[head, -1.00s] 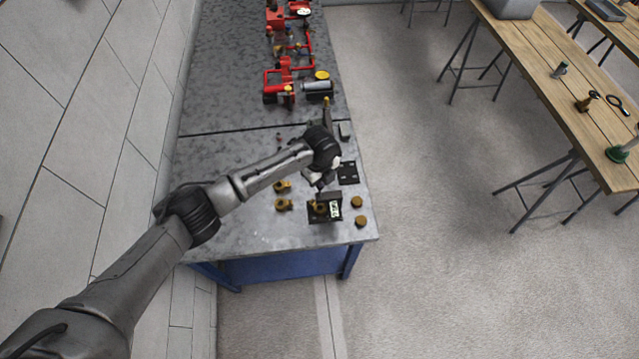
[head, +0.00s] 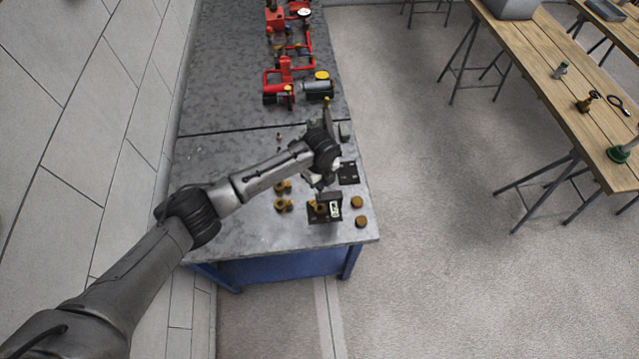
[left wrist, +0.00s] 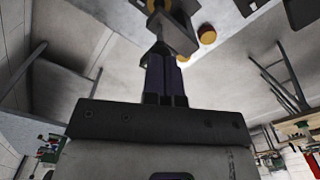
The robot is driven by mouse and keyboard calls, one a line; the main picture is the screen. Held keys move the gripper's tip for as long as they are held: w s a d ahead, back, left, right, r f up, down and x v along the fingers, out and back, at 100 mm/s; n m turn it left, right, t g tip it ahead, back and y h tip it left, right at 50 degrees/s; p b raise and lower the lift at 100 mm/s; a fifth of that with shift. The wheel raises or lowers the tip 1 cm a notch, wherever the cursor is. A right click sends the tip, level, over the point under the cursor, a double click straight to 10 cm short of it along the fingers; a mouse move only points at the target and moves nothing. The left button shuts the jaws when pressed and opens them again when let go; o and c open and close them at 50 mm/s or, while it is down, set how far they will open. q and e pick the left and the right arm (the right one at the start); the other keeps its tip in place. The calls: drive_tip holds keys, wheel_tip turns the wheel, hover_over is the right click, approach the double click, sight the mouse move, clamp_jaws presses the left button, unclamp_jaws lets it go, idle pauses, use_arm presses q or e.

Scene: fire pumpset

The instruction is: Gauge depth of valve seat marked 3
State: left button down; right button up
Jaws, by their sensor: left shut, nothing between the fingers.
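My left gripper (head: 318,184) is shut and empty, pointing down just above and behind a black fixture (head: 325,219) near the bench's front edge. In the left wrist view its fingers (left wrist: 164,72) are together, tips near the dark fixture (left wrist: 181,33); I cannot tell whether they touch it. A brass valve piece (head: 319,208) sits on the fixture beside a small pale display (head: 335,210). Two more brass valve pieces (head: 283,205) (head: 283,187) stand to its left. No number 3 is legible, so I cannot tell which seat is marked. My right gripper is not in view.
Two round brass discs (head: 357,202) (head: 361,221) lie right of the fixture. A black plate (head: 348,173) lies behind it. Red pump equipment (head: 290,85) stands farther back on the metal bench (head: 235,225). A wall runs along the left; a wooden table (head: 545,45) stands right.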

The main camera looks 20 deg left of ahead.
use_arm(q)
drive_tip(key=shift+f+b, duration=0.45)
drive_tip(key=shift+f, duration=0.35)
drive_tip(key=shift+f+b, duration=0.75)
drive_tip(key=shift+f, duration=0.45)
drive_tip(key=shift+r, duration=0.2)
wheel_tip(320, 180, up, 3)
drive_tip(key=p, duration=0.3)
drive_tip(key=shift+f, duration=0.1)
drive_tip(key=shift+r+p, duration=1.9)
drive_tip(key=shift+r, duration=0.1)
